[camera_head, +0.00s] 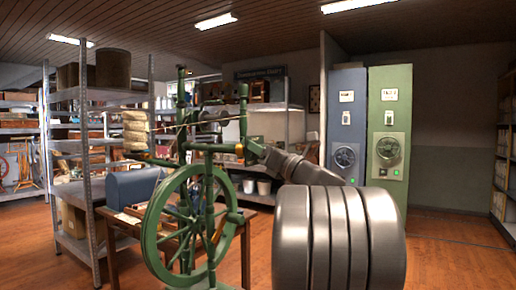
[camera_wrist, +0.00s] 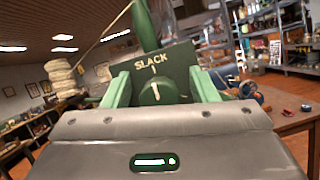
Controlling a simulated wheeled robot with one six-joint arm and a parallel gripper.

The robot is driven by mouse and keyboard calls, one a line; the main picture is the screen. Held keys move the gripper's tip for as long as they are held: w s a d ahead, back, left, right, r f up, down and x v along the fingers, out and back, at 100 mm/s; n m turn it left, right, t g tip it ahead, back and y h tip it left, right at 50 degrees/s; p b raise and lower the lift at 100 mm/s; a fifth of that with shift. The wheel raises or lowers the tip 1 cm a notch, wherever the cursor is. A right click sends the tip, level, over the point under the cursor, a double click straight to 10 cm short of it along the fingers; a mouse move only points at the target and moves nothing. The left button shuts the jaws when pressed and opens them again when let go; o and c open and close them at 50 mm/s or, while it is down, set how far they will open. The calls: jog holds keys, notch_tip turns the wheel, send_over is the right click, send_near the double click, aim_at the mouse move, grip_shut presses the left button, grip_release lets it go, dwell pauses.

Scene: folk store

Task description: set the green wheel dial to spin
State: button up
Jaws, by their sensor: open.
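A green spinning wheel (camera_head: 190,225) stands ahead in the head view. In the wrist view a dark green panel (camera_wrist: 177,60) on it carries the word SLACK with a white tick below. A round green dial (camera_wrist: 150,97) sits under the tick. Its white line stands about upright, in line with the tick. My gripper (camera_wrist: 157,86) is open, with green fingers left and right of the dial; I cannot tell whether they touch it. In the head view my gripper (camera_head: 256,149) reaches the spinning wheel's upper part, and the dial cannot be made out. No other dial wording is readable.
A blue cabinet (camera_head: 346,110) and a green cabinet (camera_head: 390,85) with round dials stand at back right. A wooden table (camera_head: 117,225) stands by the spinning wheel. A metal shelf (camera_head: 85,170) is at left. Floor (camera_head: 455,260) at right is clear.

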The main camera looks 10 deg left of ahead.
jog(key=c, duration=1)
jog(key=shift+m, duration=0.3)
jog(key=m+h+p, duration=0.2)
jog(key=m+p, duration=0.6)
jog(key=p, duration=0.3)
jog(key=f+m+h+p, duration=0.1)
jog(key=m+h+p, duration=0.2)
jog(key=m+p, duration=0.5)
jog(key=m+h+p, duration=0.3)
jog(key=m+p, duration=0.6)
jog(key=p, duration=0.5)
jog(key=shift+w+d+f, duration=0.15)
jog(key=shift+f, duration=0.05)
jog(key=shift+f+p, duration=0.15)
jog(key=shift+p, duration=0.25)
